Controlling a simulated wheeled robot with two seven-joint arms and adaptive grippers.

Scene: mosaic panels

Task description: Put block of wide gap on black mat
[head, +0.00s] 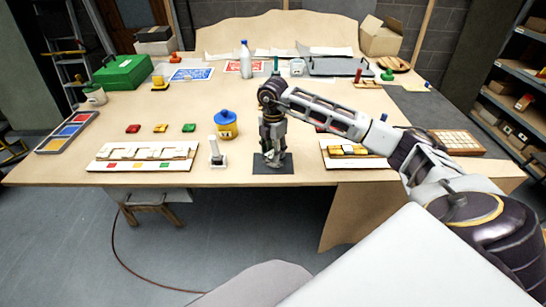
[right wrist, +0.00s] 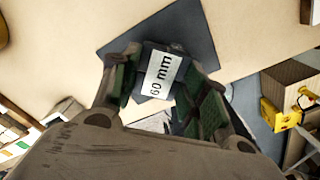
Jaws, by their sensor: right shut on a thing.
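My right gripper (head: 272,155) stands pointing down over the black mat (head: 284,167) near the table's front edge. In the right wrist view, the gripper (right wrist: 160,95) is shut on a dark block with a white label reading "60 mm" (right wrist: 162,73). The block is over the mat, which also shows in the right wrist view (right wrist: 190,35). I cannot tell whether the block touches the mat. The fingers hide most of the block in the head view. My left gripper is not in view.
A pale panel with notches (head: 143,165) lies at the front left, with red, yellow and green pieces behind it. A white upright item (head: 215,152) and a yellow pot with a blue lid (head: 226,127) stand left of the mat. Another panel (head: 370,161) holds yellow pieces to the right.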

